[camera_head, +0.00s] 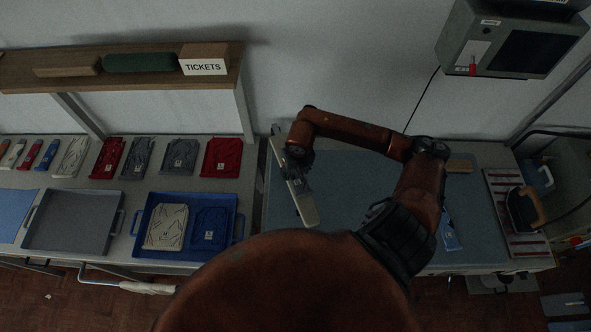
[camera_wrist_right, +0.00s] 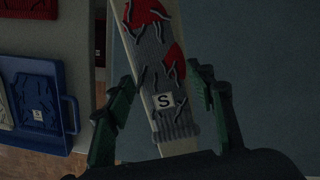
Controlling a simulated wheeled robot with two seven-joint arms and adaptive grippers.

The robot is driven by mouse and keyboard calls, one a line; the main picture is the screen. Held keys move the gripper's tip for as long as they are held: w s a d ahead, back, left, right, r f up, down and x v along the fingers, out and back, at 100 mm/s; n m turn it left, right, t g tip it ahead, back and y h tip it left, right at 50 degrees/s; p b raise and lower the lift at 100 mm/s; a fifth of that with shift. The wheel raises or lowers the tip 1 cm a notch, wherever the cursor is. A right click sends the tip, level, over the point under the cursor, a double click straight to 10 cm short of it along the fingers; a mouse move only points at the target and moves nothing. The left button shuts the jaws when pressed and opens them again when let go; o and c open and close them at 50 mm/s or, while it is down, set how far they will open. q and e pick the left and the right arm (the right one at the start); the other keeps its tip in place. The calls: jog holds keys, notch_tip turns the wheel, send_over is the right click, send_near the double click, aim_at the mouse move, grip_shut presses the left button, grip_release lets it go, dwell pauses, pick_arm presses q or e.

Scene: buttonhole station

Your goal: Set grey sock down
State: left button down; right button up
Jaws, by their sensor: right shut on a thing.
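The grey sock (camera_wrist_right: 175,122) shows in the right wrist view, with red patches, dark wrinkles, a ribbed cuff and a white "S" label. It lies along a narrow pale board (camera_wrist_right: 184,148). My right gripper (camera_wrist_right: 162,76) has its green fingers on either side of the sock and is shut on it. In the head view my right gripper (camera_head: 299,172) is over the pale board (camera_head: 306,208), at the left part of the blue-grey mat (camera_head: 350,190). The sock is hard to make out there. Whether its underside touches the board cannot be told. My left gripper is not in view.
Left of the mat stand a blue tray (camera_head: 182,254) with two folded garments and an empty grey tray (camera_head: 36,246). Folded garments and socks line the bench behind. An iron (camera_head: 524,212) stands on a striped rest at right. The mat's middle looks clear.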

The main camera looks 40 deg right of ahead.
aim_at(297, 180)
jog(key=shift+f, duration=0.15)
jog(key=shift+f, duration=0.1)
jog(key=o, duration=0.9)
jog(key=shift+r, duration=0.6)
jog(key=r+b, duration=0.1)
jog(key=r, duration=0.2)
jog(key=s+r+b, duration=0.1)
jog(key=r, duration=0.3)
jog(key=r+b, duration=0.1)
jog(key=r, duration=0.3)
jog(key=shift+s+a, duration=0.3)
jog(key=shift+s, duration=0.1)
